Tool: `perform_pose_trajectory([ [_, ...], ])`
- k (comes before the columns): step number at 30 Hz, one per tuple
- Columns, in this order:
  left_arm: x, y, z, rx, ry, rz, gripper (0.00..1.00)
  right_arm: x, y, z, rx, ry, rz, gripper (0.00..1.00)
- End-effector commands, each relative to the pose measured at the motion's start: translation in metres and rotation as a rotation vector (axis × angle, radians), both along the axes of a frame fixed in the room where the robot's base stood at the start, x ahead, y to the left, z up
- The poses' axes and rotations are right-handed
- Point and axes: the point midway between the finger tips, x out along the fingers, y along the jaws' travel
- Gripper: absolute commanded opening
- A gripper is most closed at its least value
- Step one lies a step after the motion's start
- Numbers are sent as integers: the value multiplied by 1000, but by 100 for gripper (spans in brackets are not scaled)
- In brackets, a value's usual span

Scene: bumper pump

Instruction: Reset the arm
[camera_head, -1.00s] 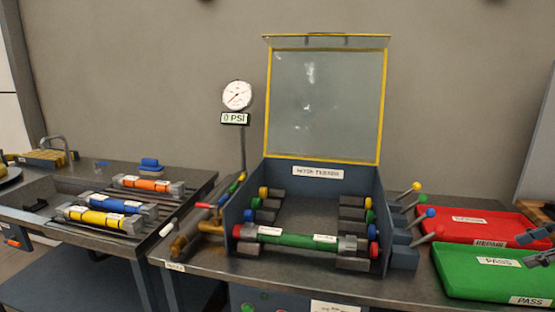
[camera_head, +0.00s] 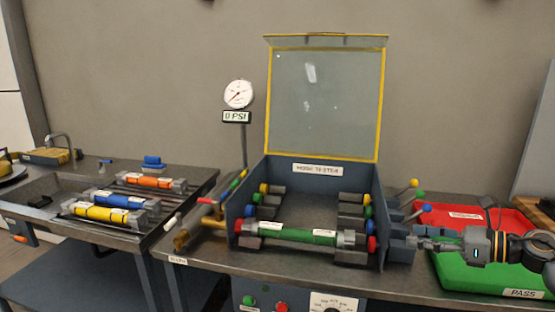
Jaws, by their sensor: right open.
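The hose tester (camera_head: 317,169) stands open in the middle, its clear yellow-framed lid (camera_head: 326,105) upright. A green hose (camera_head: 298,235) with grey end fittings lies across its front, between red-marked ends. Levers with coloured balls stand on the tester's right side; the yellow ball (camera_head: 414,183) and blue ball (camera_head: 427,208) show. The red-ball lever is hidden behind my right gripper (camera_head: 412,237). That gripper is open, points left and is close beside the lever side of the tester; whether it touches a lever cannot be told. My left gripper is out of view.
A red tray (camera_head: 500,218) and a green PASS tray (camera_head: 470,280) lie on the right, partly behind my right arm. A gauge (camera_head: 238,94) above a 0 PSI sign stands left of the tester. Orange, blue (camera_head: 119,200) and yellow hoses lie on the left bench.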

Motion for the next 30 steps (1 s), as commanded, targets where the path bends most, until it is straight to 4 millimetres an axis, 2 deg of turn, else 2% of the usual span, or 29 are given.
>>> perform_pose_trajectory([
  [1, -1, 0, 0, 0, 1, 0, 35, 2, 29, -9, 125, 23, -25, 49],
  [3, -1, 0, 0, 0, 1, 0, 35, 5, 57, -11, 319, 61, -91, 49],
  [6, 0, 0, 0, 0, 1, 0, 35, 5, 83, -16, 607, 146, -202, 49],
  [11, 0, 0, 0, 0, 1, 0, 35, -7, 93, -44, 1068, 351, -430, 49],
  [14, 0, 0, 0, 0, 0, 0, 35, -24, 88, -75, 1344, 509, -606, 49],
  [17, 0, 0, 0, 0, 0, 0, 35, -51, 80, -118, 1602, 677, -812, 49],
  [20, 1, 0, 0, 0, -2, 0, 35, -91, 76, -166, 1834, 852, -1049, 49],
  [21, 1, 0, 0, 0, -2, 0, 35, -112, 76, -186, 1917, 920, -1153, 49],
  [24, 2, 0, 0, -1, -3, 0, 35, -166, 79, -228, 2086, 1070, -1418, 49],
  [27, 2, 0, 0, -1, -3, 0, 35, -214, 87, -255, 2184, 1175, -1637, 49],
  [30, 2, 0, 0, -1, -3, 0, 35, -253, 94, -271, 2240, 1244, -1816, 49],
])
